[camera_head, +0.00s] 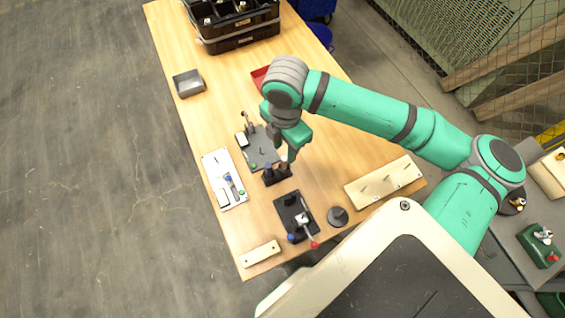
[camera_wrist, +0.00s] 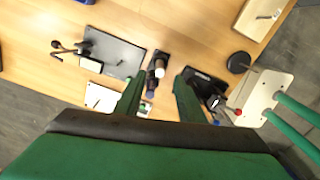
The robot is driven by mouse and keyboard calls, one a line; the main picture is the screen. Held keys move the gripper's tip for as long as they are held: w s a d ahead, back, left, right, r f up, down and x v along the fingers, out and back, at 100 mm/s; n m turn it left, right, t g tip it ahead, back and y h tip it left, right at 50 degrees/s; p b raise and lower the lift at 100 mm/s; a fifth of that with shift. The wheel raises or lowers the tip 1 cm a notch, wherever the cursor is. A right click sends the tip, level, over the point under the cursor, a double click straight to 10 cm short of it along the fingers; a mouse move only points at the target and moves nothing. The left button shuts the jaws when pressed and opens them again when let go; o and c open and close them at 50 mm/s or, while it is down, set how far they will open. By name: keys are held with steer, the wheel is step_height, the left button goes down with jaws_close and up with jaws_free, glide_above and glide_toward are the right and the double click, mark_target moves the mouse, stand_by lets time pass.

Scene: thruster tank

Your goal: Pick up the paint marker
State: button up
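A small black holder (camera_head: 277,177) stands on the wooden table below my gripper, with short upright pen-like cylinders in it. In the wrist view the holder (camera_wrist: 160,57) shows between and beyond my fingers. One cylinder has a pale top (camera_wrist: 159,68), and a dark blue one (camera_wrist: 151,93) stands closer to my fingers. I cannot tell for certain which is the paint marker. My gripper (camera_wrist: 157,97) is open, with nothing between its fingers. In the head view my gripper (camera_head: 290,152) points down just above the holder and partly hides that area.
A dark grey plate (camera_head: 262,150) and a white board (camera_head: 224,180) lie left of the holder. A black fixture (camera_head: 294,215) with a red-tipped lever, a round dark base (camera_head: 338,217) and a wooden board (camera_head: 384,182) lie nearby.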

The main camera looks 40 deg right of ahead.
mark_target(285, 158)
steer(key=shift+f, duration=3.1)
jaws_close()
